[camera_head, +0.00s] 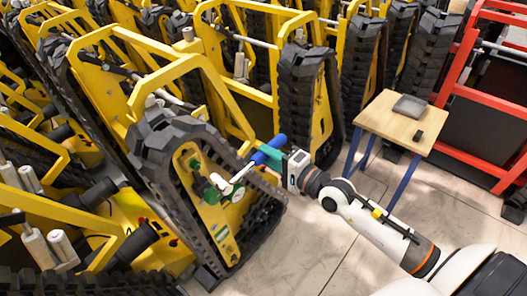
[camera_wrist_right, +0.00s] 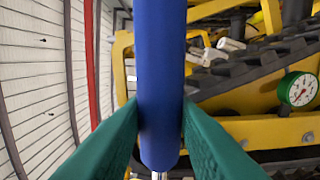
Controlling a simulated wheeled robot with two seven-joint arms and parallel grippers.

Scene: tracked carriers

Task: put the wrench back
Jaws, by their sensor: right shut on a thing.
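The wrench has a blue handle (camera_head: 266,154) and a pale shaft (camera_head: 240,175) that points down and left toward the yellow frame of the nearest carrier. My right gripper (camera_head: 279,158) is shut on the blue handle, beside that carrier's black track. In the right wrist view the blue handle (camera_wrist_right: 161,75) runs upright between the green fingers (camera_wrist_right: 160,130), and a bit of metal shows below it. The wrench's far end is hard to make out against the carrier. My left gripper is not in view.
A green-rimmed gauge (camera_wrist_right: 299,90) is on the carrier, close to the wrench. A small wooden table (camera_head: 385,122) with a grey tray (camera_head: 409,106) and a small dark block (camera_head: 418,135) stands to the right. A red frame (camera_head: 465,75) is beyond. Tiled floor (camera_head: 315,230) is clear in front.

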